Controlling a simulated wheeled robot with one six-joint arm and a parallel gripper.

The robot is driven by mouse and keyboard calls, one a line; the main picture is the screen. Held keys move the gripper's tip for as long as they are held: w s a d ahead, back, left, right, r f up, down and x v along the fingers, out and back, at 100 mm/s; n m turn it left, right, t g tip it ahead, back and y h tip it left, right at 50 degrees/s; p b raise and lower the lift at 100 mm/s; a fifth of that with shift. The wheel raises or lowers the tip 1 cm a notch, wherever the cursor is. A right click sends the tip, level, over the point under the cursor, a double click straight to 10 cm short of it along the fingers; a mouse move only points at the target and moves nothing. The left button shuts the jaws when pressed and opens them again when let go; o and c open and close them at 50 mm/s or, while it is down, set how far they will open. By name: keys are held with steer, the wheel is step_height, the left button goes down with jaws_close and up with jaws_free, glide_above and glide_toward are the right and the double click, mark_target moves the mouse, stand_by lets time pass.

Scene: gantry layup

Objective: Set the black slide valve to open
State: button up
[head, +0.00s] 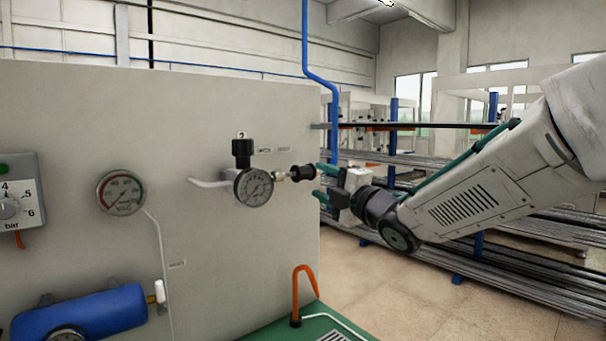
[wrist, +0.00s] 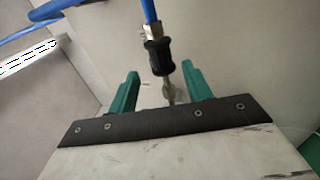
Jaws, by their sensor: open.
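The black slide valve (head: 302,173) is a short ribbed black sleeve on a metal fitting, right of the regulator gauge on the grey panel. In the wrist view the black sleeve (wrist: 158,57) lies in line with a blue hose above it and a metal stem below. My gripper (head: 318,181) is open at the sleeve's right end in the head view. In the wrist view my two green fingers (wrist: 160,70) stand apart, one on each side of the sleeve's lower part, with a gap on both sides. I cannot tell which position the sleeve is in.
The grey panel (head: 85,230) carries a round gauge (head: 121,193), a regulator with a black knob (head: 242,148) and its gauge (head: 254,187). A blue cylinder (head: 82,313) and an orange hook-shaped tube (head: 304,285) are lower down. Racks of bars (head: 470,255) stand behind my arm.

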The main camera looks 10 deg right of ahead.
mark_target(308, 175)
steer(key=x, duration=0.7)
steer(key=shift+w+a, duration=0.1)
steer(key=shift+w, duration=0.1)
